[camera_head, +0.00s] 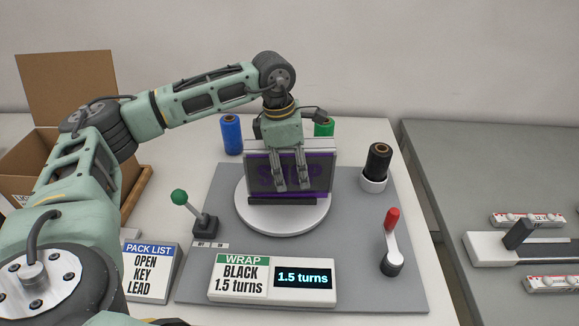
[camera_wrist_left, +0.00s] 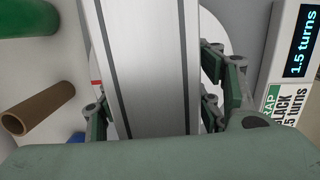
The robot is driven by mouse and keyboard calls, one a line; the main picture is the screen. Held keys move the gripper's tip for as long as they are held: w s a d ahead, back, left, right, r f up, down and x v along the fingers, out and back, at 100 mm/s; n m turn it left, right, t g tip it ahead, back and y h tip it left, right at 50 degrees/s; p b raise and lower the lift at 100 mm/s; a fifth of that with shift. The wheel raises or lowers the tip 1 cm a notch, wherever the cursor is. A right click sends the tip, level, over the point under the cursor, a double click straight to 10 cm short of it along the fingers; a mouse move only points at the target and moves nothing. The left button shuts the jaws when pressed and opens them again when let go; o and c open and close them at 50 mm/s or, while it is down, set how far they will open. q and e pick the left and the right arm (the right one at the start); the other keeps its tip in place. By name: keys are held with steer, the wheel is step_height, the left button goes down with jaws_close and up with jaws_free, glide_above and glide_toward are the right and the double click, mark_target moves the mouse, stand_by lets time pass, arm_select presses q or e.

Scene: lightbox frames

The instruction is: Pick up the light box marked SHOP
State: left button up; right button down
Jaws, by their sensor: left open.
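The light box marked SHOP (camera_head: 322,175) stands upright on a round white turntable (camera_head: 258,222). Its face is dark with dim purple letters, partly covered by my fingers. My left gripper (camera_head: 292,186) points down over the box from above, with fingers in front of its face. In the left wrist view, the pale top of the box (camera_wrist_left: 150,65) runs between the fingers of my open left gripper (camera_wrist_left: 165,105). A gap shows on the right side; contact on the left cannot be told. My right gripper is not in view.
A black roll (camera_head: 378,160), a red-handled lever (camera_head: 392,222) and a green-knobbed lever (camera_head: 180,198) stand around the turntable. Blue (camera_head: 231,135) and green (camera_head: 324,128) rolls are behind. The WRAP sign (camera_head: 240,277) is in front; an open carton (camera_head: 70,85) is left.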

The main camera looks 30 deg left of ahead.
arm_select(q)
steer(key=shift+w+f, duration=0.1)
steer(key=shift+f, duration=0.7)
steer(key=shift+d, duration=0.1)
steer(key=shift+c, duration=0.5)
steer(key=shift+r, duration=0.1)
jaws_close()
